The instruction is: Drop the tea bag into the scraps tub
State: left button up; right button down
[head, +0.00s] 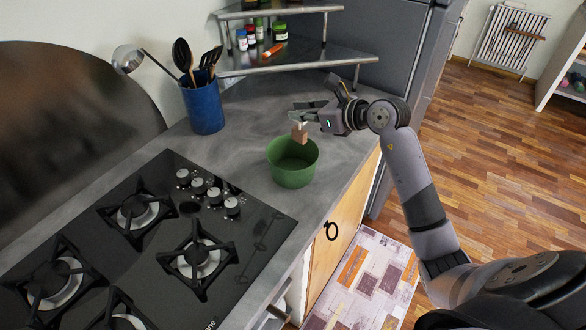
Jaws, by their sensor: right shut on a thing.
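A green round tub (292,177), the scraps tub, stands upright on the grey counter near its front edge, right of the hob. Its mouth is open, and I see no contents in the part of its inside that shows. My right gripper (301,117) is above the tub's far side, reaching in from the right. It is shut on the tea bag (299,133), a small brown packet that hangs below the fingers, over the tub's opening. The tea bag appears apart from the tub. My left gripper is out of view.
A black gas hob (160,235) takes up the counter at left. A blue utensil pot (204,106) with a ladle and spoons stands behind the tub. A metal corner shelf (310,59) with small jars is at the back. The counter around the tub is clear.

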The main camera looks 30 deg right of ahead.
jog(key=shift+s+f, duration=0.1)
jog(key=c, duration=1.5)
grip_release()
jog(key=shift+c, duration=0.2)
jog(key=v, duration=1.2)
jog(key=shift+f, duration=0.1)
